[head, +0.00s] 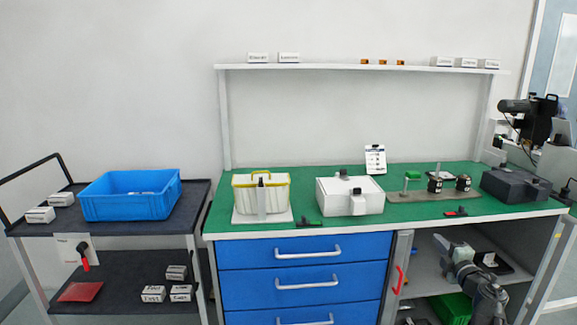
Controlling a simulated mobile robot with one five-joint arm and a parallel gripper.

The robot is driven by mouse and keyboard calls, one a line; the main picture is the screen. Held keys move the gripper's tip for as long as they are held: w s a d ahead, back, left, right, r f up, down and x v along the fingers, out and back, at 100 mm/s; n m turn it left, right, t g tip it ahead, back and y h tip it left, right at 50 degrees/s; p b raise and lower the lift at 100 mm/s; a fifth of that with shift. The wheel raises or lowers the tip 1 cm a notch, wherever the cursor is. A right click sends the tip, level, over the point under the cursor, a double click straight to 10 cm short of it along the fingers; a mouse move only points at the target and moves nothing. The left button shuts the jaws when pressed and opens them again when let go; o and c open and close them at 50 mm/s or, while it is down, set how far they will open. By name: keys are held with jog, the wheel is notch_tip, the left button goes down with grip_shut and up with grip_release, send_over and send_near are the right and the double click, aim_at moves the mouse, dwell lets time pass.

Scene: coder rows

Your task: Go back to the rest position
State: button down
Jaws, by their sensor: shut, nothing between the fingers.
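My gripper (439,241) is at the lower right, at the end of my grey and black arm. It is shut with nothing in it. It appears in front of the open bay under the green-topped workbench (330,221), below the bench's front edge. It looks apart from the things around it. The fingertips are small in this view.
A blue drawer unit (305,270) stands left of my gripper, with a red handle (398,279) between. A green bin (452,308) lies low in the bay. White boxes and a basket (261,193) stand on the bench. A dark cart with a blue crate (130,205) is at left.

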jog(key=w+a+m+h, duration=0.1)
jog(key=w+a+m, duration=0.35)
jog(key=a, duration=0.55)
jog(key=w+a+m+h, duration=0.1)
jog(key=w+a+m, duration=0.3)
jog(key=a, duration=0.7)
jog(key=s+a+f+m+g+h, duration=0.1)
jog(key=s+a+f+m+g, duration=0.2)
jog(key=f, duration=0.4)
jog(key=s+a+f+m+g, duration=0.1)
jog(key=a+f+m+g, duration=0.35)
jog(key=f, duration=0.25)
jog(key=s+a+f+m+g+y, duration=0.1)
jog(key=s+a+f+g+y, duration=0.15)
jog(key=s+f+g, duration=0.45)
jog(key=s+a+f+m+g+y, duration=0.1)
jog(key=s+a+f+g, duration=0.25)
jog(key=s, duration=0.75)
notch_tip(320, 180, up, 23)
jog(key=p, duration=2.2)
jog(key=shift+s+a, duration=0.35)
jog(key=shift+a, duration=0.1)
jog(key=shift+f, duration=0.1)
